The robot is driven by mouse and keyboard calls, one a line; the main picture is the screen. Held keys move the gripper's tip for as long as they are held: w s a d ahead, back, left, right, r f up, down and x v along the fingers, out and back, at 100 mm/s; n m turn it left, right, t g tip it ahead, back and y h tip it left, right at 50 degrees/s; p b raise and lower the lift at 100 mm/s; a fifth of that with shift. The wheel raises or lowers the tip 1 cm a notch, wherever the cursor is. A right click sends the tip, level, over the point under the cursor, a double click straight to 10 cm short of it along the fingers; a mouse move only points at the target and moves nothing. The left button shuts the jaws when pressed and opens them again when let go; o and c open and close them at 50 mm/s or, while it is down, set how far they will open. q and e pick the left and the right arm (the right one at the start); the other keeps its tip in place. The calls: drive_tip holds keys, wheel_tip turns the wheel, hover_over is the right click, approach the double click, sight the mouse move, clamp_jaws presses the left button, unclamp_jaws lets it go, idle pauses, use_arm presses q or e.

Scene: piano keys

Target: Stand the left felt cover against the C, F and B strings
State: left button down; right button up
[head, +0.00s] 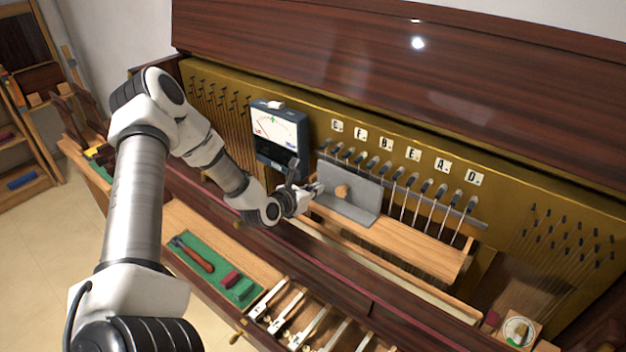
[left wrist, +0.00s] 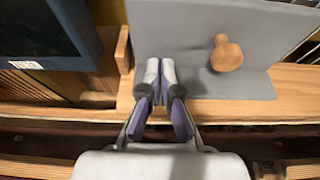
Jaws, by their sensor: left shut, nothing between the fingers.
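The grey felt cover (head: 365,186) is an L-shaped panel with a round wooden knob (head: 342,191). It stands upright on a wooden ledge in front of the left strings, below the C (head: 337,125), F (head: 360,133) and B (head: 386,142) labels. Whether its back touches the strings cannot be told. My left gripper (head: 316,188) is shut and empty at the cover's left side. In the left wrist view, its closed fingertips (left wrist: 160,68) are in front of the grey panel (left wrist: 180,25), left of the knob (left wrist: 226,53). My right gripper is out of view.
A dark tuning meter (head: 279,137) stands just left of the cover. The wooden ledge (head: 430,250) is bare to the right, below the uncovered strings. A green tray (head: 190,252) with a screwdriver-like tool and blocks lies lower left, beside the exposed keys (head: 290,312).

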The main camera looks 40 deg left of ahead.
sight(327, 182)
use_arm(q)
drive_tip(key=shift+w+f+b, duration=0.3)
drive_tip(key=shift+w+b, duration=0.1)
drive_tip(key=shift+w, duration=0.25)
drive_tip(key=shift+w+a+b, duration=0.2)
drive_tip(key=shift+w+b, duration=1.25)
drive_tip(key=shift+b, duration=0.15)
drive_tip(key=shift+r, duration=0.1)
drive_tip(key=shift+s+r, duration=0.15)
drive_tip(key=shift+s, duration=0.1)
drive_tip(key=f+p+v, duration=0.1)
drive_tip(key=p+v, duration=0.4)
drive_tip(key=v, duration=0.2)
drive_tip(key=shift+s, duration=0.45)
drive_tip(key=shift+w, duration=0.1)
